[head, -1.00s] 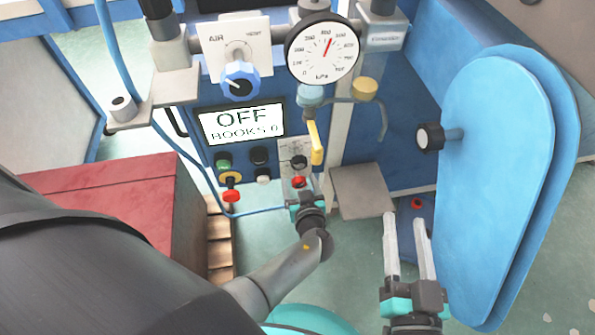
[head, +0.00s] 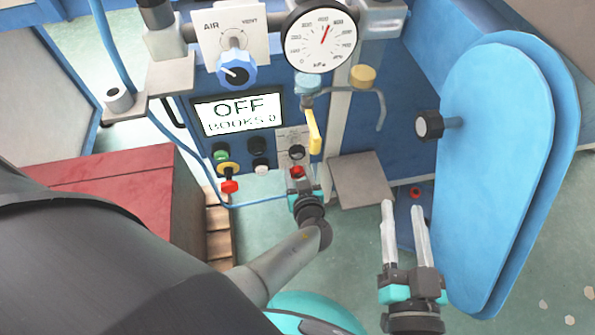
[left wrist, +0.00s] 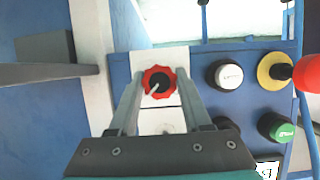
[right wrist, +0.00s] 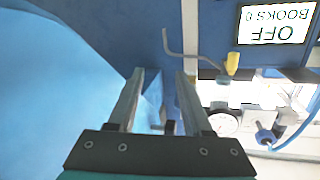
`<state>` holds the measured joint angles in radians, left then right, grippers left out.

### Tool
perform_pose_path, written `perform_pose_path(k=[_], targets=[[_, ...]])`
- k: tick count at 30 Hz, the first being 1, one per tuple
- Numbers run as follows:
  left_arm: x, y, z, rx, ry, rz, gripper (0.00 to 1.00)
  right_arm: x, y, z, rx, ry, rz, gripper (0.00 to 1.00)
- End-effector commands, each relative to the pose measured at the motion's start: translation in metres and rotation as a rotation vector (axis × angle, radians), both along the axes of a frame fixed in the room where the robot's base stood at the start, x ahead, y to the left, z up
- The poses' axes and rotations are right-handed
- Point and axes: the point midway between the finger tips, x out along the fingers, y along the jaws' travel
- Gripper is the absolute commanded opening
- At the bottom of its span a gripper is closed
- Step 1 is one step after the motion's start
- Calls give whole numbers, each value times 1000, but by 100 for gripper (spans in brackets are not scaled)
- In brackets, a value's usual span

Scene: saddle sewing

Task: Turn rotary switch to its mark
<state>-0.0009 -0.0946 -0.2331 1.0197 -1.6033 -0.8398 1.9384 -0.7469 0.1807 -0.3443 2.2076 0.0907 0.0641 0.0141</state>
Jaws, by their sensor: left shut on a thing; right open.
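The red rotary knob (head: 297,172) sits low on a light plate on the blue front panel. In the left wrist view, the red knob (left wrist: 151,73) has a scalloped rim, a black centre and a pale pointer line slanting to the lower left. My left gripper (left wrist: 158,78) has its fingers on either side of this knob, shut on it. In the head view, the left gripper (head: 298,178) reaches the knob from below. I cannot make out a target mark. My right gripper (head: 402,207) is open and empty, right of the panel; its spread fingers show in the right wrist view (right wrist: 160,75).
A black knob (head: 297,152) sits just above the red one. Several push buttons (head: 229,169) are to the left, under a display (head: 238,115) reading OFF and BOOKS 0. A yellow lever (head: 314,132) hangs close above. A large blue padded board (head: 495,170) stands at right.

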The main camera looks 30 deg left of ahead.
Motion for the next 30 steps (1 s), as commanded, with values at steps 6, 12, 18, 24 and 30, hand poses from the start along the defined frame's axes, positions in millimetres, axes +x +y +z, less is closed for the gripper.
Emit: perform_pose_path(k=[6,12,18,24,30], targets=[[1,0,1,0,-2,-1,0,0,0,0,0,0,0,50],[1,1,1,-27,-24,-1,0,0,0,0,0,-1,-1,50],[1,2,1,-108,-88,-2,0,0,0,1,1,-1,-2,50],[1,3,1,-228,-177,-2,0,1,0,1,5,-2,-5,50],[1,3,1,-341,-263,-3,0,1,0,1,6,-1,-5,50]])
